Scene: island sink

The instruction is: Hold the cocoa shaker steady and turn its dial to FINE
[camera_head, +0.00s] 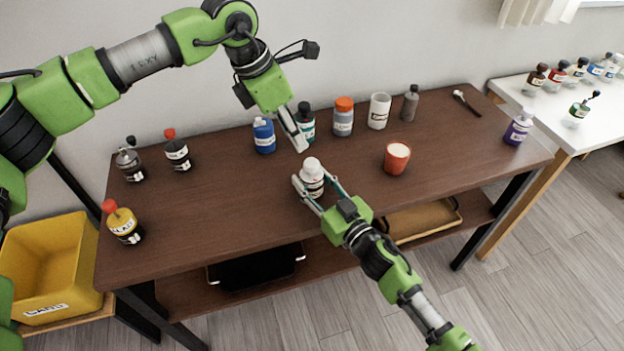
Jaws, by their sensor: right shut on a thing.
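My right gripper (318,190) reaches in from the front and is shut on the shaker's body, one finger on each side. My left gripper (299,142) points down from the back left, just above and behind the white top and apart from it. Its fingers look close together from this side, and I cannot tell if they are open.
A red cup (396,158) is to the right. A yellow bottle (123,224) stands at the left.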

